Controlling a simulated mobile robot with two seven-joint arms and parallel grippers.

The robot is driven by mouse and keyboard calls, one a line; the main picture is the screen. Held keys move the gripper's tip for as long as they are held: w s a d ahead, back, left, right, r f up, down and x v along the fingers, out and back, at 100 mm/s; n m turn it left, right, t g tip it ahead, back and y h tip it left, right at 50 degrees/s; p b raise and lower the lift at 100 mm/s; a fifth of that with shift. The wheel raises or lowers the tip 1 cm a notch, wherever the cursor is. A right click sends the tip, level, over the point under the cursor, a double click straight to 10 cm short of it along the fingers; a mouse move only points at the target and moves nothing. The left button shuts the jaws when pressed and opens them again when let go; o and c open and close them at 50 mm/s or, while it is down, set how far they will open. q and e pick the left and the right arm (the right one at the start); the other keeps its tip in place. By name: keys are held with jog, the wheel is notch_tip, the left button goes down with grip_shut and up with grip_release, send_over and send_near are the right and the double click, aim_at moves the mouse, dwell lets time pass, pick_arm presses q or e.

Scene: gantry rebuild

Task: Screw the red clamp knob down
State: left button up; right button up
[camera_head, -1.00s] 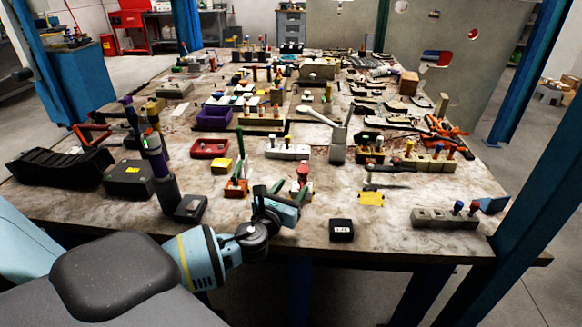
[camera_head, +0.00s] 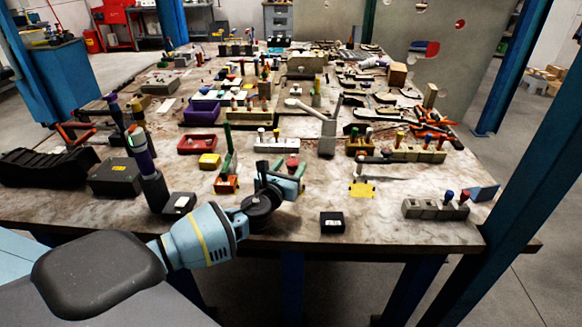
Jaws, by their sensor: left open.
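The red clamp knob (camera_head: 292,160) stands near the front middle of the table, just behind my left gripper. My left gripper (camera_head: 284,176) comes in from the left and is open, with its fingers at the near side of the knob. The gripper hides the lower part of the knob and its clamp. I cannot tell whether the fingers touch the knob. My right gripper is out of view.
The worktable (camera_head: 300,222) is crowded. An orange block with a green handle (camera_head: 227,165) stands close left of the gripper. A small black box (camera_head: 332,222) and a yellow pad (camera_head: 362,190) lie to the right. A grey block (camera_head: 432,209) holds blue and red knobs. Bare tabletop shows along the front.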

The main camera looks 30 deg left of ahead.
pick_arm(q)
jog(key=shift+w+a, duration=0.1)
jog(key=shift+w, duration=0.25)
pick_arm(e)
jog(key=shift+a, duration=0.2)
pick_arm(q)
jog(key=shift+c, duration=0.2)
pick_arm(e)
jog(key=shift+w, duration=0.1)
pick_arm(q)
jog(key=c, duration=0.8)
jog(key=shift+a+f+m+h+b, duration=0.15)
jog(key=shift+m+h+b, duration=0.1)
jog(key=shift+m+h, duration=0.4)
jog(key=shift+a+f+m+h+b, duration=0.1)
jog(key=shift+m+h+b, duration=0.2)
jog(key=shift+h, duration=0.65)
jog(key=shift+m+h+b, duration=0.65)
jog(key=shift+m+h, duration=0.1)
jog(key=shift+h, duration=0.65)
jog(key=shift+r+m+h+b, duration=0.2)
jog(key=shift+m+h+b, duration=0.3)
jog(key=shift+r, duration=0.1)
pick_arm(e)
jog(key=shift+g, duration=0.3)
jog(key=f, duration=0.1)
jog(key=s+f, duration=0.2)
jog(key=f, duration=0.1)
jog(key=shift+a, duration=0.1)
